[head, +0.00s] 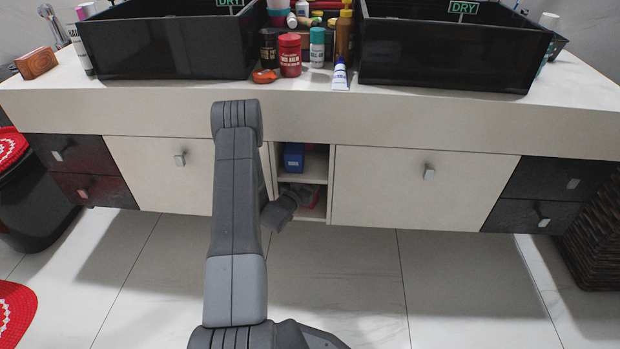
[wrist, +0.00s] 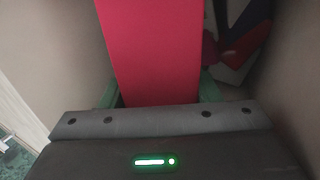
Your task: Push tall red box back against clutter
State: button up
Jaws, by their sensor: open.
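The tall red box (wrist: 150,45) fills the middle of the wrist view, right in front of my gripper (wrist: 157,92). Its lower end lies between the two greenish fingers, which show at either side of it. The fingers are open, and I cannot tell whether anything touches the box. In the head view my gripper (head: 298,197) reaches into the lower compartment of the open niche, and my arm partly hides it. Clutter (wrist: 243,42) in red and dark blue stands behind and to the right of the box, dim and partly cut off.
The niche has pale walls close on both sides and a shelf (head: 315,178) above my gripper. A blue box (head: 293,157) stands on that shelf. Closed cabinet doors (head: 400,190) flank the niche. The tiled floor (head: 450,280) in front is clear.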

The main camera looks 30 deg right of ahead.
jog(key=shift+o, duration=0.4)
jog(key=shift+w+a+r, duration=0.1)
jog(key=shift+w+a, duration=0.35)
jog(key=shift+a, duration=0.25)
jog(key=shift+o, duration=0.3)
jog(key=v, duration=0.7)
jog(key=shift+s, duration=0.5)
jog(key=shift+s, duration=0.1)
